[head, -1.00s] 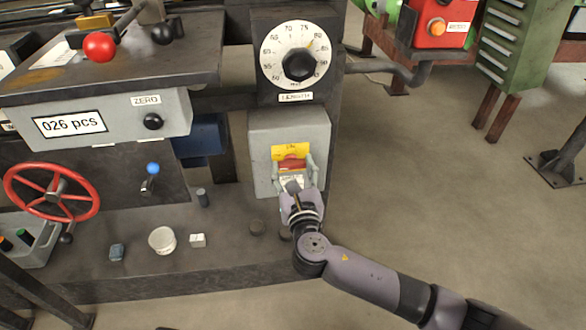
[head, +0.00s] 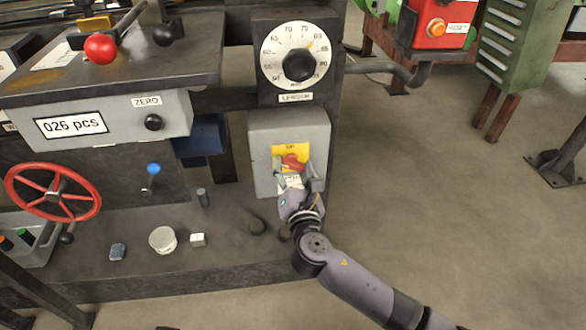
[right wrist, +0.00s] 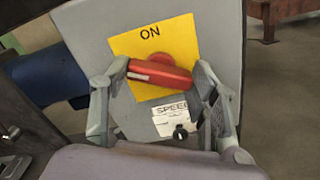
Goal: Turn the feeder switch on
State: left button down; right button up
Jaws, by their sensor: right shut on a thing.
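The feeder switch is a red handle (head: 293,162) on a yellow plate (head: 304,150), on the front of a grey box. In the right wrist view the red handle (right wrist: 155,74) slants against the yellow plate (right wrist: 156,44), its left end higher relative to the plate. "ON" is printed at the plate's top. My right gripper (head: 296,175) is shut on the handle, one finger at each end, as the right wrist view shows (right wrist: 158,82). The handle's back is hidden. My left gripper is not in view.
A white "SPEED" label with a small black knob (right wrist: 181,133) sits below the plate. A dial (head: 284,84) is above the box. Open floor (head: 450,220) lies right.

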jog(key=m+b, duration=0.1)
jog(key=m, duration=0.5)
jog(key=shift+f+m, duration=0.1)
jog(key=shift+m, duration=0.2)
jog(key=m+b, duration=0.1)
jog(key=m, duration=0.4)
jog(key=shift+m, duration=0.4)
jog(key=o, duration=1.2)
jog(key=shift+c, duration=0.2)
jog(key=s+d, duration=0.1)
jog(key=s, duration=1.1)
jog(key=shift+d, duration=0.15)
